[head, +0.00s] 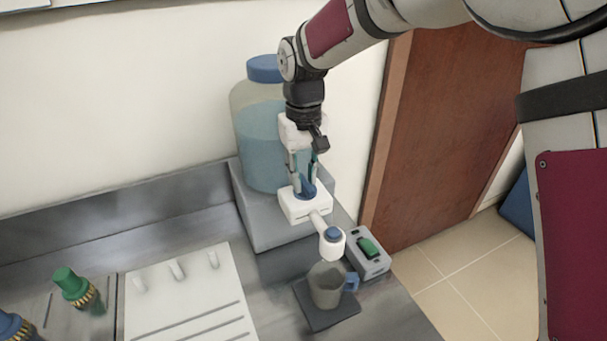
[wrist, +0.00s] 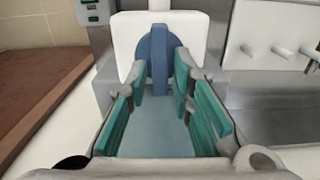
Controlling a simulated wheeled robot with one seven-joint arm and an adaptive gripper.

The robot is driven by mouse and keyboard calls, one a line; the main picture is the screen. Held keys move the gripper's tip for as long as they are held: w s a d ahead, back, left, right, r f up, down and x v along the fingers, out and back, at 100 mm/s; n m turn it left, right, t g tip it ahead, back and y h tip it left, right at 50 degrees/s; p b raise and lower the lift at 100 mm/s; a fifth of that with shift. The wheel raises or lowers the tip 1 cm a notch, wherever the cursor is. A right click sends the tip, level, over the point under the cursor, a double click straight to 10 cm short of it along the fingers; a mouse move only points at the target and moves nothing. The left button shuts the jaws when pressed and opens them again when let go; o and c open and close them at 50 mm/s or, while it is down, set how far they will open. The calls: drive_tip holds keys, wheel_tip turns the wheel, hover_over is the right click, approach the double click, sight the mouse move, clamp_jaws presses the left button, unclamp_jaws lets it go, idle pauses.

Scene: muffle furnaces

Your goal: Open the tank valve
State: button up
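The tank (head: 262,140) is a clear container of bluish liquid with a blue lid, standing on a grey stand. Its valve is a white block (head: 303,207) with a blue handle (head: 306,190), low on the tank's front. In the wrist view the handle (wrist: 158,62) stands upright before the white block (wrist: 122,35). My gripper (head: 302,170) points down at the handle. In the wrist view my gripper (wrist: 161,82) is open, its teal-padded fingertips on either side of the handle. Whether they touch it I cannot tell.
A white spout with a blue cap (head: 333,235) reaches out over a grey mug (head: 326,287) on a dark pad (head: 318,315). A grey box with a green switch (head: 369,247) sits right of it. A white pegged panel (head: 190,300) and a green-topped fitting (head: 70,285) are left.

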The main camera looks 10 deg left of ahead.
sight(303, 180)
idle(0.3)
wheel_tip(303, 180, up, 12)
idle(0.5)
idle(0.3)
